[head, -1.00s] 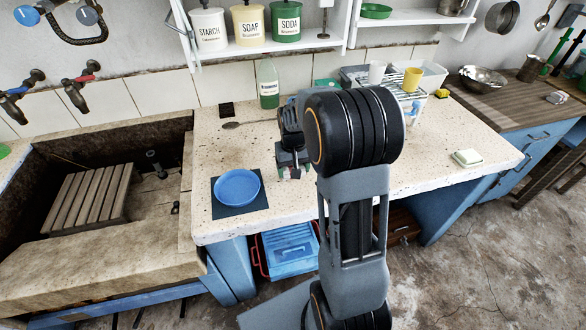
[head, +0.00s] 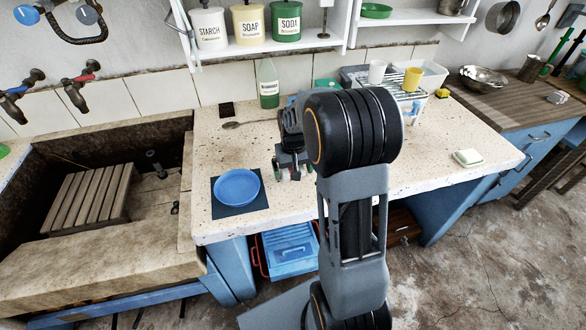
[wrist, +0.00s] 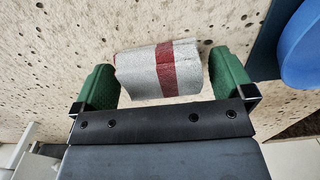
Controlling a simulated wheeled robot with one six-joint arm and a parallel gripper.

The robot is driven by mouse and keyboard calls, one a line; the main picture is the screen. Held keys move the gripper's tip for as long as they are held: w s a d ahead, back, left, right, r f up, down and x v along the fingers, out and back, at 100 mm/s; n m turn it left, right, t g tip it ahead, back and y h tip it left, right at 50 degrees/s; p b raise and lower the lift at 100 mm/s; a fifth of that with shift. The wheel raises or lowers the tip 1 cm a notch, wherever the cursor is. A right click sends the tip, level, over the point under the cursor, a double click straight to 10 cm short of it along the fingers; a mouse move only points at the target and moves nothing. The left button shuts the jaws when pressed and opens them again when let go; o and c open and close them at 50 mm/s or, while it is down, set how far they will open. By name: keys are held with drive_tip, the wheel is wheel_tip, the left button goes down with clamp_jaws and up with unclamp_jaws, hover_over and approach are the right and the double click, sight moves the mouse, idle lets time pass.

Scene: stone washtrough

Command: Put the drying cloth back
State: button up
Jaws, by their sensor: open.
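The drying cloth (wrist: 160,70) looks like a grey folded or rolled bundle with a dark red stripe. In the wrist view it lies on the speckled stone counter between the two green fingertips of my gripper (wrist: 165,82). The fingers are apart, with a narrow gap on each side of the cloth. In the head view my gripper (head: 290,173) points down over the counter, right of the blue bowl. The cloth is mostly hidden there by my gripper and arm.
A blue bowl (head: 238,186) on a dark mat (head: 222,208) stands close to the left. A dish rack (head: 404,88) with cups and a soap block (head: 467,157) are farther right. The trough (head: 110,265) is left.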

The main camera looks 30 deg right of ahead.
wheel_tip(320, 180, up, 12)
drive_tip(key=f+p, duration=0.1)
drive_tip(key=s+a+n+t, duration=0.1)
drive_tip(key=s+a, duration=0.3)
drive_tip(key=s, duration=0.4)
drive_tip(key=s+a+n+t, duration=0.1)
drive_tip(key=s+a+t, duration=0.1)
drive_tip(key=s+a, duration=0.3)
drive_tip(key=s, duration=0.2)
drive_tip(key=shift+s+a, duration=0.3)
drive_tip(key=shift+s, duration=0.05)
drive_tip(key=shift+p, duration=0.3)
wheel_tip(320, 180, up, 8)
drive_tip(key=p, duration=0.6)
drive_tip(key=shift+f+t+p, duration=0.2)
drive_tip(key=shift+t+p, duration=0.1)
drive_tip(key=shift+s, duration=0.1)
